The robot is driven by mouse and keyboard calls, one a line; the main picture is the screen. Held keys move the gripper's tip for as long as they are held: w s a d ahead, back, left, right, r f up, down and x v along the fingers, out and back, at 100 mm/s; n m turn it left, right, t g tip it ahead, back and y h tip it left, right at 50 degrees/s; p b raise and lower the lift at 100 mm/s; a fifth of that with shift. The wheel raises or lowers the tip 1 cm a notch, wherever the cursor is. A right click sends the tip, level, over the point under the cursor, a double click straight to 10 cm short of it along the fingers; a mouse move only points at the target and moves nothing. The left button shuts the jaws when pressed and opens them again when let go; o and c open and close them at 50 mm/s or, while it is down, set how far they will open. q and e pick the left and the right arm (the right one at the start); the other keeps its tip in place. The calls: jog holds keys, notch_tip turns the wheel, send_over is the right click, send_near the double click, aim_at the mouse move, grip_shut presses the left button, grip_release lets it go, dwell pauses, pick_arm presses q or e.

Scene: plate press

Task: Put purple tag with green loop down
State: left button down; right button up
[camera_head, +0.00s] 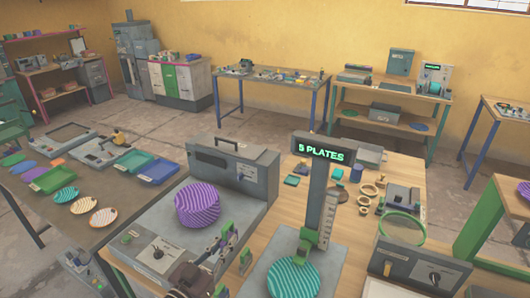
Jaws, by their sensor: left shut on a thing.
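My left gripper (228,241) reaches in from the bottom, left of centre, in the head view. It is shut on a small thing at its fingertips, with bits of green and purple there. I take this to be the purple tag with the green loop, but its outline is too small and covered to make out. The gripper is at the front right of a purple striped stack (198,204) on the grey press machine (155,225). My right gripper is not in view.
A post with a "5 PLATES" display (321,150) stands right of the gripper, with a teal striped stack (292,278) at its foot. A large green ring (402,213) stands farther right. Coloured trays (152,170) lie on the left table. Small parts crowd the wooden tabletop.

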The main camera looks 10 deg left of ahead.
pick_arm(q)
jog(key=shift+s+d+f+b, duration=0.25)
jog(key=shift+f+b, duration=0.1)
jog(key=s+a+f+n+t+y+b, duration=0.1)
jog(key=s+n+y+b, duration=0.3)
jog(key=s+b, duration=0.8)
jog(key=shift+s+a+f+y+b, duration=0.15)
jog(key=shift+s+a+y+b, duration=0.1)
jog(key=shift+a+y+b, duration=0.7)
jog(key=shift+d, duration=0.35)
